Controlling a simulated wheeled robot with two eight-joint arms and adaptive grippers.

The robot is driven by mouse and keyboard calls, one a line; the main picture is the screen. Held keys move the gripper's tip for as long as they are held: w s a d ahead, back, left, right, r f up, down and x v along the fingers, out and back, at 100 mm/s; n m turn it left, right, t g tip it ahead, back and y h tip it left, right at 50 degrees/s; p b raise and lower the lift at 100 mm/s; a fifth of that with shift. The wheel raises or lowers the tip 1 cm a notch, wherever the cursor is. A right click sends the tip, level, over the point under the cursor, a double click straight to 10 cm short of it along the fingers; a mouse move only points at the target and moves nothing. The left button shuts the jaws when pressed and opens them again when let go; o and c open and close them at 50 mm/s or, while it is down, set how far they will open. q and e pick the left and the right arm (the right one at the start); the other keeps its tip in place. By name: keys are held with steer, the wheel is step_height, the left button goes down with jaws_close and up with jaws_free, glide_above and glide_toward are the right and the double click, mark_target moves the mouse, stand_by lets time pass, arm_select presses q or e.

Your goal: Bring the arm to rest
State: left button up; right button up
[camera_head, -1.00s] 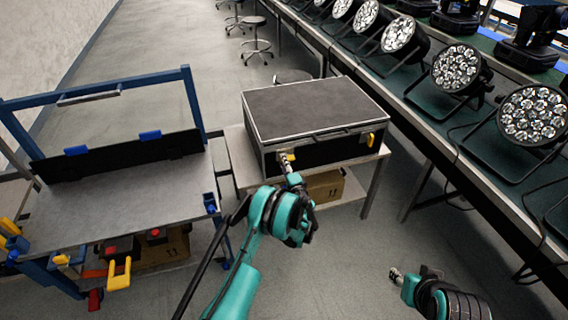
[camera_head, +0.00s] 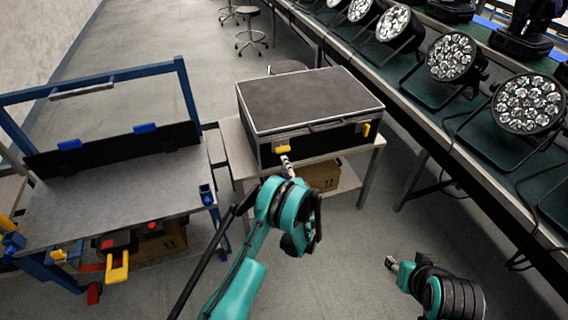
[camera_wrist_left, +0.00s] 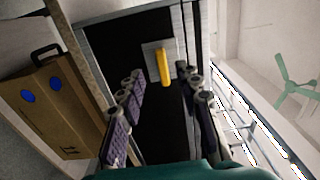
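My left gripper (camera_head: 287,164) is just in front of the black case's front face, below its left yellow latch (camera_head: 283,149). In the left wrist view its fingers (camera_wrist_left: 159,82) stand apart with nothing between them. Beyond them that view shows a yellow latch (camera_wrist_left: 163,66) on a metal plate; the fingers look clear of it. The case (camera_head: 310,100) has a dark grey top and pale metal edges, and its lid is down. My right gripper (camera_head: 393,265) hangs over the floor at the lower right, and its fingers are too small to read.
The case stands on a low table (camera_head: 235,150) with a cardboard box (camera_head: 322,175) underneath. A blue-framed workbench (camera_head: 110,190) is at left. A long green-topped table (camera_head: 480,130) with several par cans runs along the right. Open floor (camera_head: 345,245) lies between.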

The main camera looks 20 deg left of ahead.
stand_by(0.3)
arm_select(q)
steer(key=s+a+r+n+g+h, duration=0.1)
steer(key=a+r+n+g, duration=0.1)
steer(key=r, duration=0.4)
steer(key=s+a+r+n+g, duration=0.1)
steer(key=s+r+n, duration=0.1)
steer(key=r, duration=0.3)
steer(key=s+a+r+n+g+h, duration=0.2)
steer(key=s+r, duration=0.5)
steer(key=s, duration=0.2)
steer(key=s+d+n+g+h, duration=0.1)
steer(key=s+d+n+h, duration=0.1)
steer(key=s, duration=1.2)
steer(key=s+d+n+g+h, duration=0.1)
steer(key=s+d+n+h, duration=0.2)
steer(key=s, duration=1)
steer(key=d+h, duration=0.2)
steer(key=d, duration=0.1)
steer(key=shift+s+r+g, duration=0.25)
steer(key=shift+s+g, duration=0.1)
steer(key=shift+g, duration=0.05)
